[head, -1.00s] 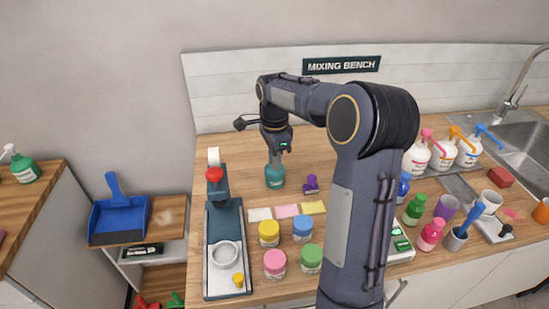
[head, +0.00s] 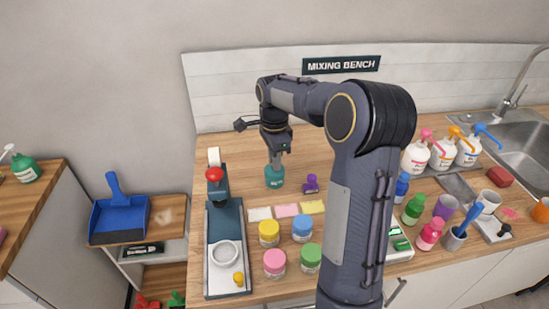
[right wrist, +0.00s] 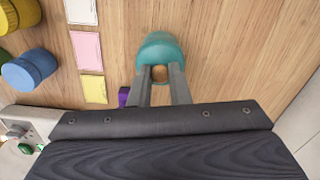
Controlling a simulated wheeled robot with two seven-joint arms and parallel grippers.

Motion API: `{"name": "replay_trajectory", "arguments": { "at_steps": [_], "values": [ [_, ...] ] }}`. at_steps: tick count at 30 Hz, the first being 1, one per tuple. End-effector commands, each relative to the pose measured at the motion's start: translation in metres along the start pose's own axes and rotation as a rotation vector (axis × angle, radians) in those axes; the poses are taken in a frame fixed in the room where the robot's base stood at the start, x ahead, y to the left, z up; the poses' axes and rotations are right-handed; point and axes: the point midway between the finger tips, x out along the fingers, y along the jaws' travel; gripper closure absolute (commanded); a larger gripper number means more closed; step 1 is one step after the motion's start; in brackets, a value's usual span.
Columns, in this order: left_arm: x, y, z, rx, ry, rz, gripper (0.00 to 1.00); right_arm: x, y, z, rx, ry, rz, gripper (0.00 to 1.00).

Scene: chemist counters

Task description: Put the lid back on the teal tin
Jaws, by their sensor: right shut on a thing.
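The teal tin (head: 275,178) stands upright on the wooden counter, left of the middle in the head view. My right gripper (head: 275,161) points down over its top. In the right wrist view the two fingers of my gripper (right wrist: 161,76) are closed about a small wood-coloured knob (right wrist: 160,73) at the teal top (right wrist: 160,48). I take this knob to be the lid's. The lid and the tin look the same teal, and I cannot tell whether there is a gap between them. My left gripper is out of view.
A purple stamp-like object (head: 311,183) stands close right of the tin. Coloured cards (head: 286,211) and several lidded jars (head: 269,233) lie nearer. A dark press-like stand with a red knob (head: 214,174) is at the left. Bare counter lies behind the tin.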

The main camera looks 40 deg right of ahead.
Motion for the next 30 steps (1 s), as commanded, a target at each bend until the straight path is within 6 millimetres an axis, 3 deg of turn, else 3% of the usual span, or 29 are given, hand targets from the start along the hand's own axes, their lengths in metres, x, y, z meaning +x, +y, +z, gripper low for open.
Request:
{"name": "replay_trajectory", "arguments": {
  "at_steps": [11, 12, 17, 23, 28, 30],
  "values": [
    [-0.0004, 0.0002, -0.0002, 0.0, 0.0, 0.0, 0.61, 0.0002, 0.0, 0.0001, 0.0, 0.0, 0.0, 1.0],
    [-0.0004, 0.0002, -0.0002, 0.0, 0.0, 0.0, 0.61, 0.0002, 0.0, 0.0001, 0.0, 0.0, 0.0, 0.8],
    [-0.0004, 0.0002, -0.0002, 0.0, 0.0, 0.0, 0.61, 0.0001, 0.0, 0.0001, 0.0, 0.0, 0.0, 0.59],
    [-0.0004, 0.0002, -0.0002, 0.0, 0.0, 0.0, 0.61, 0.0001, 0.0, 0.0, 0.0, 0.0, 0.0, 0.58],
    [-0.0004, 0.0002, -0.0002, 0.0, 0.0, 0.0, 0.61, 0.0001, 0.0001, 0.0, 0.0, 0.0, 0.001, 0.36],
    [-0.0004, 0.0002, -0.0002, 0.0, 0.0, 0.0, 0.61, 0.0001, 0.0001, 0.0, 0.0, 0.0, 0.001, 0.36]
  ]
}}
